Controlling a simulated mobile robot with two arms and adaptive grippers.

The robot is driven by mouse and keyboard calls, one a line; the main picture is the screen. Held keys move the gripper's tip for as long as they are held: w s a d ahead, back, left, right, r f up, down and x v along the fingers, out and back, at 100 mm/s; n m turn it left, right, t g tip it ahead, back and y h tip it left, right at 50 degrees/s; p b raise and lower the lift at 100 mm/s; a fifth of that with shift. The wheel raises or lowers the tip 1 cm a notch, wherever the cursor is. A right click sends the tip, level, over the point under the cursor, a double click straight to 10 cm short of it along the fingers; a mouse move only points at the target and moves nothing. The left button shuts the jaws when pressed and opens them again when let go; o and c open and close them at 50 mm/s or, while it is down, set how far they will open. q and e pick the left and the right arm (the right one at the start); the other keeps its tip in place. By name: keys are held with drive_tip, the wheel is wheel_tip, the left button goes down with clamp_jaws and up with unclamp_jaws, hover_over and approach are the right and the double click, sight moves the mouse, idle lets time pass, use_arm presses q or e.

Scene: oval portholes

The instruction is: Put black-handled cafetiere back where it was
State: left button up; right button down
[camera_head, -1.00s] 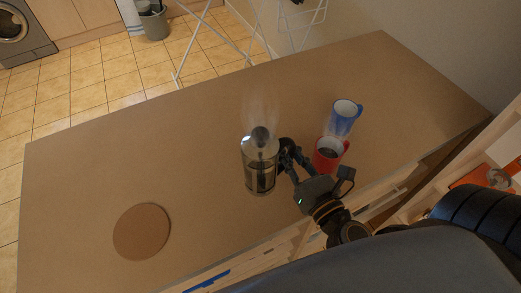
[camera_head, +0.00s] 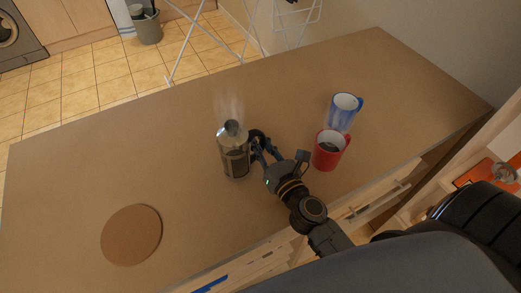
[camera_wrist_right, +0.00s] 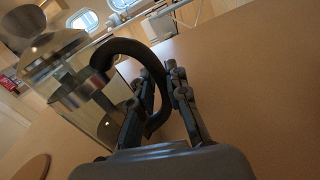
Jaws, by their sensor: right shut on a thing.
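The cafetiere (camera_head: 235,156) is a glass and metal press with a black handle and steam above it. It is upright over the middle of the counter; I cannot tell whether its base touches the surface. My right gripper (camera_head: 262,147) is shut on its handle from the right. In the right wrist view, the fingers (camera_wrist_right: 160,105) close around the black handle (camera_wrist_right: 140,55), with the glass body (camera_wrist_right: 90,90) to the left. A round cork mat (camera_head: 132,235) lies bare at the counter's front left. My left gripper is not in view.
A red mug (camera_head: 330,151) with dark liquid and a blue-and-white mug (camera_head: 345,112) stand to the right of my gripper. The counter (camera_head: 180,140) is clear between the cafetiere and the mat. A drying rack (camera_head: 190,45) stands behind the counter.

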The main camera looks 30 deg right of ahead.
drive_tip(key=shift+f, duration=0.4)
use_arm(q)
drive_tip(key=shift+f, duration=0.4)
use_arm(e)
drive_tip(key=shift+r, duration=0.15)
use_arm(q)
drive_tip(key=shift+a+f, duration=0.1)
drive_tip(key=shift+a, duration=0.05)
use_arm(e)
drive_tip(key=c, duration=1.3)
unclamp_jaws()
drive_tip(key=shift+f, duration=0.2)
drive_tip(key=shift+r, duration=0.1)
drive_tip(key=s+b, duration=0.2)
drive_tip(key=s, duration=0.1)
drive_tip(key=s+b, duration=0.2)
drive_tip(key=s, duration=0.2)
drive_tip(key=s+b, duration=0.2)
drive_tip(key=s, duration=0.2)
drive_tip(key=shift+d+f, duration=0.15)
drive_tip(key=shift+f, duration=0.1)
use_arm(q)
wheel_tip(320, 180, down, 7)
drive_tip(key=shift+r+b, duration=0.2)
drive_tip(key=shift+b, duration=0.15)
use_arm(e)
drive_tip(key=shift+s+r, duration=0.3)
drive_tip(key=shift+s, duration=0.3)
